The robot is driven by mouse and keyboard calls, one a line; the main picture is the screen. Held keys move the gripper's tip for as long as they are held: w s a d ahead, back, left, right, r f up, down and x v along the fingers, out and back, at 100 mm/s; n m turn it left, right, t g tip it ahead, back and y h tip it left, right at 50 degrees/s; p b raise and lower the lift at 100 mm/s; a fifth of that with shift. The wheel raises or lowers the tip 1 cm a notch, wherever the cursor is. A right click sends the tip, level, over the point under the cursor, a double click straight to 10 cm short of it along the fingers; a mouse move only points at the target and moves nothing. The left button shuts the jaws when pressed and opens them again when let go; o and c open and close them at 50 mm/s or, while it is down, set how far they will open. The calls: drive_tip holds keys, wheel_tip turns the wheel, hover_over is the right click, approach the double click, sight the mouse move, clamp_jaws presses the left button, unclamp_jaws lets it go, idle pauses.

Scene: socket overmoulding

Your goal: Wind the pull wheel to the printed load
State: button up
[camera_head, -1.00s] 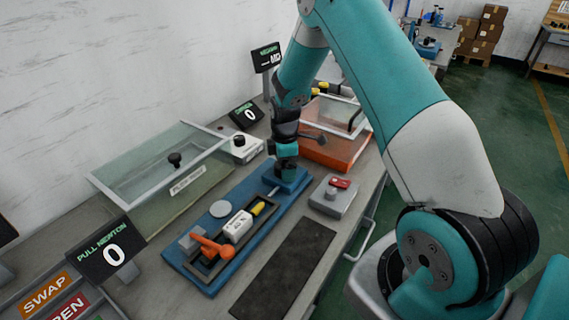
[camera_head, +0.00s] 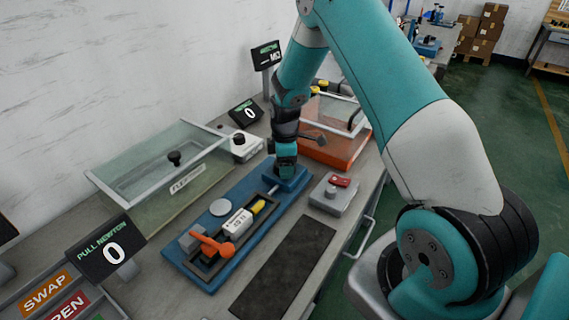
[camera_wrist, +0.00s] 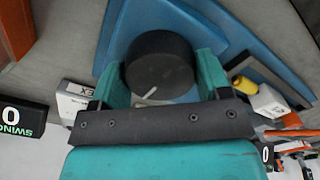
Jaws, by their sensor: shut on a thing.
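The pull wheel (camera_wrist: 160,68) is a round dark knob with a pale index line, seen in the wrist view at the far end of the blue fixture (camera_head: 200,277). My gripper (camera_wrist: 160,75) is shut on it, a teal finger on each side. In the head view my gripper (camera_head: 285,165) hides the wheel. A white block (camera_head: 237,224) with print and a yellow end sits in the fixture's dark frame. An orange lever (camera_head: 212,244) lies at the near end. The pull newton display (camera_head: 105,249) reads 0.
A glass-lidded box (camera_head: 165,165) stands left of the fixture and an orange tray (camera_head: 333,150) behind it. A dark mat (camera_head: 285,268) lies bare in front. Another display (camera_head: 247,113) reads 0.

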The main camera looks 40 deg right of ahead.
drive_tip(key=m, duration=0.5)
drive_tip(key=shift+m, duration=0.4)
drive_tip(key=m, duration=0.5)
drive_tip(key=shift+m+b, duration=0.3)
drive_tip(key=shift+b, duration=0.1)
drive_tip(key=m, duration=1)
drive_tip(key=shift+m, duration=0.4)
drive_tip(key=o, duration=0.9)
wheel_tip(320, 180, up, 18)
drive_tip(key=shift+f+b, duration=0.25)
drive_tip(key=shift+b, duration=0.7)
